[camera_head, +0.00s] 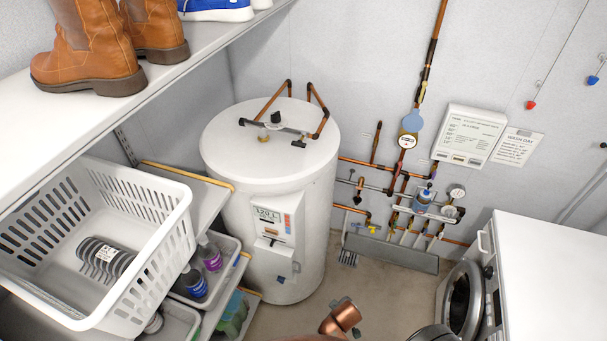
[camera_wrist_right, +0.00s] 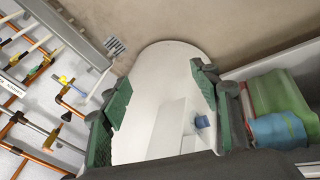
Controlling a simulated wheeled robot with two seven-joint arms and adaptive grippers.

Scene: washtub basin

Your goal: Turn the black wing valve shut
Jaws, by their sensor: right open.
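A small black wing-shaped handle (camera_head: 357,197) sits on the pipework right of the white water tank in the head view. A dark handle (camera_wrist_right: 66,117) in the left part of the right wrist view looks like the same one, but it is too small to be sure. My right gripper (camera_wrist_right: 161,98) is open and empty, its green-padded fingers apart in front of the white tank (camera_wrist_right: 158,65). The dark handle is outside the fingers, to their left. The right fingers do not show in the head view. My left gripper is in neither view.
The tank (camera_head: 270,155) stands mid-view with pipes on top. Shelves with a white basket (camera_head: 150,270) and bottles are at left. A white washing machine (camera_head: 550,275) is at right. A grey tray (camera_head: 390,252) lies below the pipes. Some floor (camera_head: 295,318) is clear.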

